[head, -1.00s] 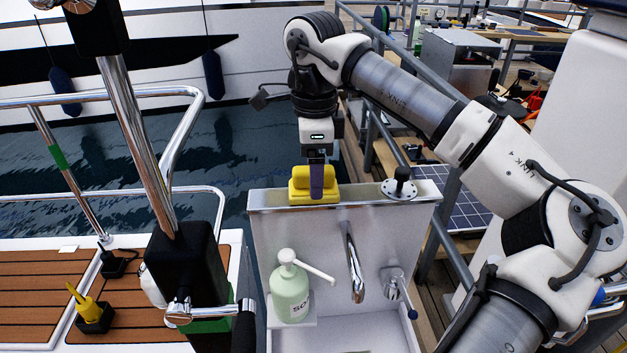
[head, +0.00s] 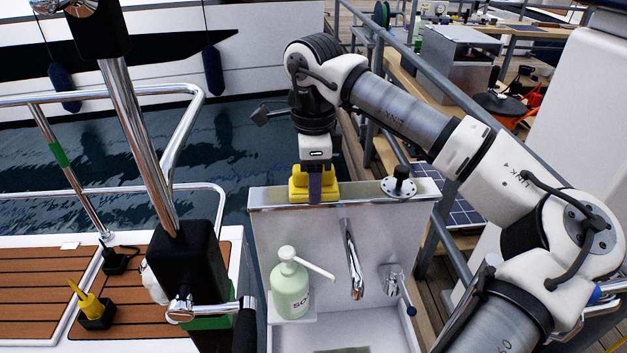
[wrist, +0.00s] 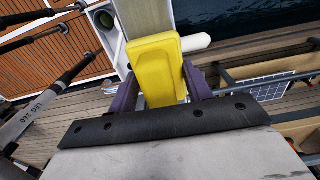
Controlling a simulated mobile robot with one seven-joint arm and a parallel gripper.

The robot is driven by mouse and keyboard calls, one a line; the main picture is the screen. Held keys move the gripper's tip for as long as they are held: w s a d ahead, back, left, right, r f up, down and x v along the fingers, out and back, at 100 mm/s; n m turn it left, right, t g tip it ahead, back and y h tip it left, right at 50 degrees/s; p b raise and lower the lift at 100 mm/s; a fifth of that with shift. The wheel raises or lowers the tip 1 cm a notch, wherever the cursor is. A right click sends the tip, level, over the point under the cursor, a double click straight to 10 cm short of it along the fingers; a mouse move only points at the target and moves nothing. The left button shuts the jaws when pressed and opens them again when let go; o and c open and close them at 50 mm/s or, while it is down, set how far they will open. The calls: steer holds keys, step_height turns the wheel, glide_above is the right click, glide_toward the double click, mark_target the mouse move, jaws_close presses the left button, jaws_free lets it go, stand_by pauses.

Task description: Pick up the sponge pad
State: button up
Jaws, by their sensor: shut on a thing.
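The yellow sponge pad (head: 299,189) sits at the top edge of the sink's back panel, at its left end. It also shows in the wrist view (wrist: 157,67), between the two purple fingers. My gripper (head: 315,192) comes down on it from above, with a purple finger across its near face. In the wrist view my gripper (wrist: 160,92) is shut on the sponge pad, one finger on each side. I cannot tell whether the pad's underside touches the ledge.
The sink back panel (head: 315,225) carries a tap (head: 353,265) and a black-knobbed fitting (head: 401,183). A green soap bottle (head: 290,290) stands below at the left. A chrome post (head: 138,150) rises at the left. Dark water lies behind.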

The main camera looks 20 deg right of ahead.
steer(key=shift+r, duration=0.15)
step_height(320, 180, up, 20)
steer(key=p, duration=1.2)
steer(key=shift+o, duration=1.2)
steer(key=shift+c, duration=0.7)
step_height(320, 180, down, 20)
steer(key=b, duration=1.2)
